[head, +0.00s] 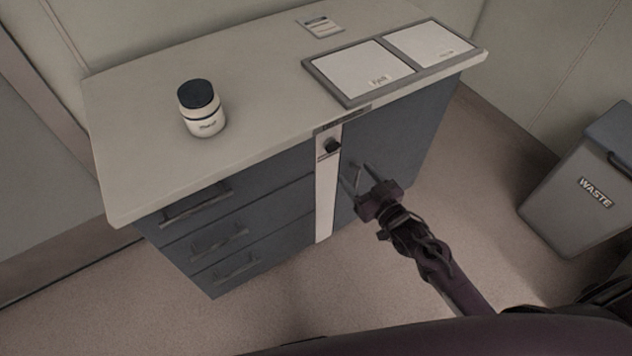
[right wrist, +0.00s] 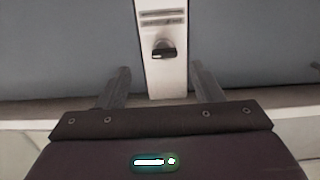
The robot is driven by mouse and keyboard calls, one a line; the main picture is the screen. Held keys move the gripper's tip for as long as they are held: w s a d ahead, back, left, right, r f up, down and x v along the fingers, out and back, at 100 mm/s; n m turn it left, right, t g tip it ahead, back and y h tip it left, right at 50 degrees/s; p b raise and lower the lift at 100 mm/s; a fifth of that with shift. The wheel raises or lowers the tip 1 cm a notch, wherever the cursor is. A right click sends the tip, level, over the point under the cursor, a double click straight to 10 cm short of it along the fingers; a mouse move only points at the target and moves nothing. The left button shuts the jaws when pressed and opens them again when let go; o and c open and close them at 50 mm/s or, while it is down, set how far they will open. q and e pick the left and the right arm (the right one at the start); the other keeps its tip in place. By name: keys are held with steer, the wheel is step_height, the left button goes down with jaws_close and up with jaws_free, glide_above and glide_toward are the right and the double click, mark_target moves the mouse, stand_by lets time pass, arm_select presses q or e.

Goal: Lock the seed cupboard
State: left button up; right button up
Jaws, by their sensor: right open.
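The seed cupboard is the blue-grey cabinet door (head: 398,140) at the right of the counter unit, shut against a pale lock strip (head: 326,190). A dark turn knob (head: 332,147) sits near the top of the strip; it also shows in the right wrist view (right wrist: 164,50), its grip lying roughly sideways. My right gripper (head: 357,178) is open and empty, in front of the door just below and right of the knob. In the right wrist view its fingers (right wrist: 159,88) stand either side of the strip, short of the knob. My left gripper is out of view.
Drawers with bar handles (head: 220,238) fill the unit's left side. On the counter (head: 255,97) stand a white jar with a dark lid (head: 202,108) and a framed two-panel tray (head: 345,99). A grey waste bin (head: 577,190) stands at the right. Floor between is clear.

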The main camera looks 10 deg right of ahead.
mark_target(336, 149)
steer(key=w+a, duration=0.1)
steer(key=w, duration=0.1)
steer(key=w+r, duration=0.1)
steer(key=w, duration=0.1)
steer(key=w+a, duration=0.1)
steer(key=w, duration=0.1)
steer(key=shift+w+a+r, duration=0.15)
steer(key=shift+a+r, duration=0.05)
steer(key=shift+a, duration=0.15)
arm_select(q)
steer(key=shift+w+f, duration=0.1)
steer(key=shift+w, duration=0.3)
arm_select(e)
steer(key=shift+x, duration=0.75)
steer(key=c, duration=1)
